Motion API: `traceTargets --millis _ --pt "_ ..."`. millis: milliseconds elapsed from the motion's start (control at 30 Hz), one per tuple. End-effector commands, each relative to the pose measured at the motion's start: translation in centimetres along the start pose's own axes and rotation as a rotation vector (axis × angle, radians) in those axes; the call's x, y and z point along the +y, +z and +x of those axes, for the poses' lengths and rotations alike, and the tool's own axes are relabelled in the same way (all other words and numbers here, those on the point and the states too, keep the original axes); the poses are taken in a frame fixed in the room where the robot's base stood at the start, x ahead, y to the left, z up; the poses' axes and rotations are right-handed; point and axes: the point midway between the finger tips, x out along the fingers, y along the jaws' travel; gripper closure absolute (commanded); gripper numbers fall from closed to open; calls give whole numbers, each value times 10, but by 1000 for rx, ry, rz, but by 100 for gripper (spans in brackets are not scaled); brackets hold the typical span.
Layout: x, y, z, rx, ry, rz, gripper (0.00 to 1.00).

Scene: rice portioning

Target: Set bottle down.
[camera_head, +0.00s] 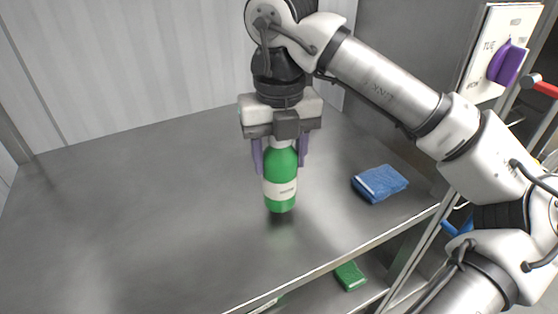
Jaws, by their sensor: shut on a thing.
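A green bottle (281,172) with a white label band is upright in the middle of the view, over the grey metal worktop (130,210). My gripper (280,158) points down from above and is shut on the bottle's upper part, with a purple finger on each side. The bottle's top is hidden by the gripper. A dark shadow or reflection lies just under its base. I cannot tell whether the base touches the worktop.
A blue folded cloth or sponge (380,183) lies on the worktop to the right. A green item (350,276) is on the lower shelf. A panel with a purple knob (507,62) is at the upper right. The worktop's left side is clear.

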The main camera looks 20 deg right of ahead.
Motion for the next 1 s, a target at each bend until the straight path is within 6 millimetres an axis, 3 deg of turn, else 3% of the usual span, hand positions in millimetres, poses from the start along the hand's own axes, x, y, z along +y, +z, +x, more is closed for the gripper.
traceTargets --millis 133,500,533,667,700,1000 --pt "0 0 18 1 3 0 80" --pt "0 0 25 -1 1 1 80" --pt "0 0 24 0 1 1 48" --pt "0 0 23 0 1 0 30" --pt "0 0 23 0 1 1 27" --pt "0 0 22 0 1 0 27"
